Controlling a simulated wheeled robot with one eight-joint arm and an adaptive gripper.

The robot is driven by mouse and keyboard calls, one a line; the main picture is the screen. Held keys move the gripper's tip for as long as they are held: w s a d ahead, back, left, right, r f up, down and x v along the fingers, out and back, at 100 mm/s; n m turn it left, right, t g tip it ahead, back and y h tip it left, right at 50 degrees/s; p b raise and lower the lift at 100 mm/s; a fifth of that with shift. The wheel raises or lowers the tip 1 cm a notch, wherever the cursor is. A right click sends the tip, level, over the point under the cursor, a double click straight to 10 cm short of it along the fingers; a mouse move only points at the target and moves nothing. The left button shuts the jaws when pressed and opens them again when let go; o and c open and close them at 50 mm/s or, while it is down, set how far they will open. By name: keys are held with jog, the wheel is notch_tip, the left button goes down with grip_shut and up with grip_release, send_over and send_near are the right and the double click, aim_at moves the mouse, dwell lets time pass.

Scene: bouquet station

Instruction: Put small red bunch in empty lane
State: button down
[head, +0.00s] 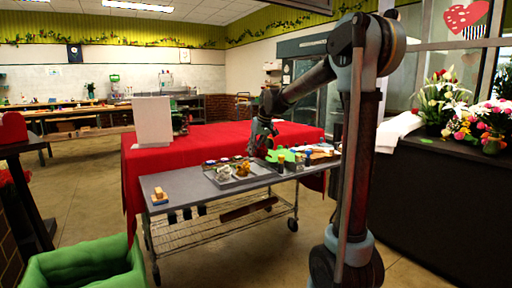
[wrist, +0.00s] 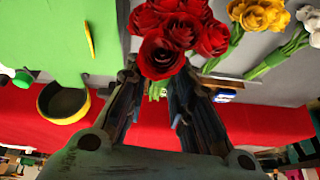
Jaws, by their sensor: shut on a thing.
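The small red bunch (wrist: 178,38), with several red blooms, is between the fingers of my gripper (wrist: 157,82) in the wrist view. A bit of pale green stem shows below the blooms between the fingers; my gripper is shut on it. In the head view my gripper (head: 262,146) is over the grey table, behind the tray (head: 239,181); the red bunch cannot be made out there. A yellow bunch (wrist: 262,14) and a white bunch (wrist: 311,20) lie to the right in the wrist view. I cannot make out which lane is empty.
A green mat (wrist: 45,35) with a thin yellow tool (wrist: 89,40) lies left in the wrist view, near a yellow-and-black round container (wrist: 64,103). Small jars stand around the tray. A yellow block (head: 159,195) sits at the grey table's left end, where the top (head: 180,181) is mostly bare.

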jog(key=shift+f, duration=2.7)
jog(key=shift+f, duration=0.2)
jog(key=c, duration=1.3)
grip_release()
jog(key=o, duration=0.4)
jog(key=shift+r, duration=3.5)
